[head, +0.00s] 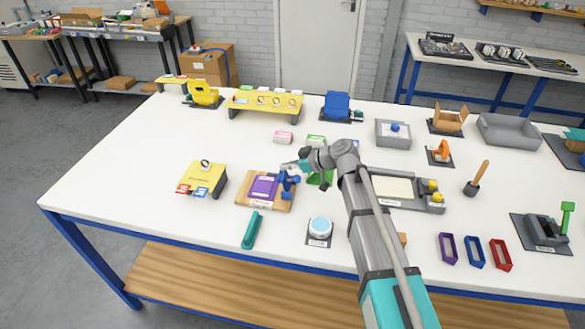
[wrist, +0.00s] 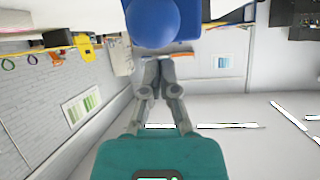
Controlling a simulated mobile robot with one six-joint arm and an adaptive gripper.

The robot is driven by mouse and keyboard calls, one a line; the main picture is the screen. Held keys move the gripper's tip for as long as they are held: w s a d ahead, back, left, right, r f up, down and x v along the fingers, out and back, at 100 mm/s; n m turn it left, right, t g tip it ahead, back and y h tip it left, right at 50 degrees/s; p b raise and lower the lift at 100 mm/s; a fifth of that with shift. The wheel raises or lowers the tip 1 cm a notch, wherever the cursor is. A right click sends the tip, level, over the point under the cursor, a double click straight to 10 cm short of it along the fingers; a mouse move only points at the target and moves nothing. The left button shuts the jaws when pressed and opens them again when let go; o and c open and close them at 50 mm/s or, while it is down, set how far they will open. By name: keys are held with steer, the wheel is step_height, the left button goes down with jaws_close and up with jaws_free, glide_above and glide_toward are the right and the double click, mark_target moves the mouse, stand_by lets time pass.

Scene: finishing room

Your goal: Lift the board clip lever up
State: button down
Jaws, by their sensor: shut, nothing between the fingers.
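The board (head: 246,201) is a wooden slab with a purple sheet (head: 264,187) on it, in the middle of the table in the head view. The blue clip (head: 287,184) with its lever stands at the board's right edge. In the wrist view, a large blue rounded knob (wrist: 153,22) on a blue body fills the top centre, close to the fingertips. My gripper (head: 285,166) is just above and behind the clip in the head view. Its fingers are shut and empty in the wrist view (wrist: 158,63). I cannot tell whether the fingertips touch the lever.
A grey tray with yellow knobs (head: 405,189) is to the right. The table's left front is clear.

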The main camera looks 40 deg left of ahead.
steer(key=shift+d+r, duration=0.2)
steer(key=shift+r, duration=0.15)
steer(key=d+f+p+v, duration=0.1)
steer(key=p+v, duration=0.1)
steer(key=v, duration=0.7)
steer(key=shift+w+f, duration=0.15)
steer(key=shift+f, duration=0.25)
steer(key=shift+a, duration=0.15)
